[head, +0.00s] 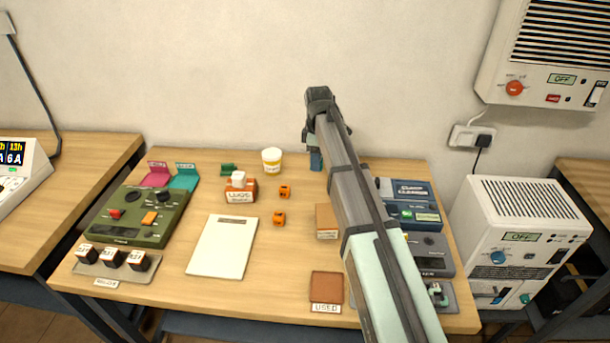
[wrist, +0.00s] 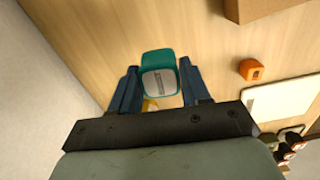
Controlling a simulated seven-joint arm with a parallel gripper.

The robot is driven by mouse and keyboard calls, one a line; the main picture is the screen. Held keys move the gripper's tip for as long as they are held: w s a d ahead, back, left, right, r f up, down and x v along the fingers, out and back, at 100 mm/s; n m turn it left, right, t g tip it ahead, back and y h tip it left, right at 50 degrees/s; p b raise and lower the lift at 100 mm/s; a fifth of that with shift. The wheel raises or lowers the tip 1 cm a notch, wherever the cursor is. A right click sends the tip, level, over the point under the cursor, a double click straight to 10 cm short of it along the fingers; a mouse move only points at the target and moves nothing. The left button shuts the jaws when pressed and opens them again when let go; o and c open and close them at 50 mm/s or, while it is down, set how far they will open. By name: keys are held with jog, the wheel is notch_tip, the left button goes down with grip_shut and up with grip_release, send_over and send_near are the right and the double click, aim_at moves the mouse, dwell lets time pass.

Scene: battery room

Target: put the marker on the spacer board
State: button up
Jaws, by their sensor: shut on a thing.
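My gripper (wrist: 158,84) is shut on a teal piece (wrist: 158,62) with a pale printed face, which may be the marker; its print is too small to read. A little yellow shows at its near edge, between the fingers. In the head view my gripper (head: 316,160) is at the back of the table, right of the white tub, and my arm hides the held piece. A plain off-white board (head: 223,248) lies flat at the table's middle left. It also shows in the wrist view (wrist: 283,102), at the right. I cannot read any label naming the spacer board.
Two orange blocks (head: 279,218) lie between the board and a brown block (head: 326,219). A white tub (head: 272,161) and an orange-brown box (head: 240,191) stand behind. A brown USED pad (head: 326,287) lies in front. A green device (head: 137,217) is at left.

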jog(key=shift+a+r, duration=0.1)
jog(key=shift+r, duration=0.3)
jog(key=s+a+n, duration=0.2)
jog(key=s+a, duration=0.2)
jog(key=a, duration=0.6)
jog(key=n, duration=0.4)
send_over(224, 243)
jog(key=shift+f, duration=4.25)
jog(key=shift+f, duration=0.1)
